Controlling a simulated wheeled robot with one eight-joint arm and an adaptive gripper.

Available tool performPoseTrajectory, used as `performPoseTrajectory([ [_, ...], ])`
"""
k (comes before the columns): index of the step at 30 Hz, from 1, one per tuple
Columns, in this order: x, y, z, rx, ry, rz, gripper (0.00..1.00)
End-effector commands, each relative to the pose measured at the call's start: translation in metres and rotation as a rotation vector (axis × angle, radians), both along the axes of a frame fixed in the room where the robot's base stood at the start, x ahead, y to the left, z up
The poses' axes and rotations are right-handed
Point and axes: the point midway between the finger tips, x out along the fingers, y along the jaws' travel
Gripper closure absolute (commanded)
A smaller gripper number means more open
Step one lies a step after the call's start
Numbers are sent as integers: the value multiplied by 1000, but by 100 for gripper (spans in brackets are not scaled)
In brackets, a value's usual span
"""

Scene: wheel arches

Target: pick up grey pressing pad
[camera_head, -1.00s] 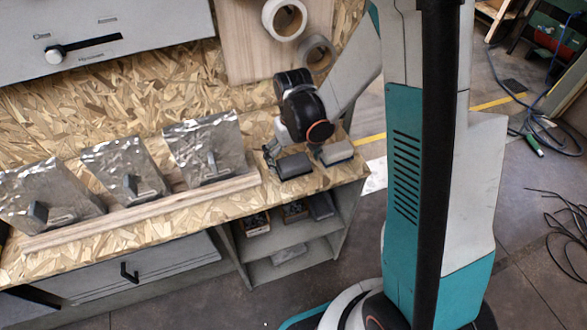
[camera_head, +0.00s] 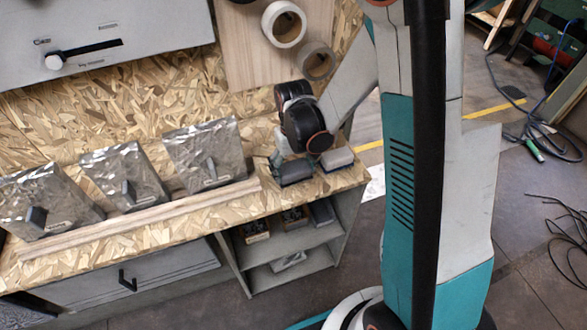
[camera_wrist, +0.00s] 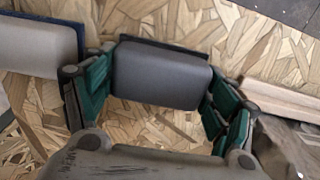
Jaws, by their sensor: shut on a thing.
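The grey pressing pad (camera_wrist: 160,75), a dark grey rounded block on a thin dark backing, lies on the wood-chip bench top. It also shows in the head view near the bench's right end (camera_head: 295,171), partly covered by my gripper. My gripper (camera_wrist: 160,92) has its green-sided fingers on both short ends of the pad and is shut on it. In the head view my gripper (camera_head: 282,161) is low at the bench, and no clear gap shows under the pad.
A lighter pad with a blue base (camera_wrist: 40,45) lies close beside my left finger; it shows right of the grey pad in the head view (camera_head: 337,158). A wooden strip (camera_head: 140,217) and several foil-covered panels (camera_head: 205,155) stand to the left. Tape rolls (camera_head: 284,24) hang behind.

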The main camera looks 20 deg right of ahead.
Motion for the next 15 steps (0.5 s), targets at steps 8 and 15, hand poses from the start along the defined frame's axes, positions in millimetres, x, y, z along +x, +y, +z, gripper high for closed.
performPoseTrajectory([
  [8, 0, 0, 35, 0, 0, 0, 46],
  [15, -1, 0, 100, 0, 0, 0, 46],
])
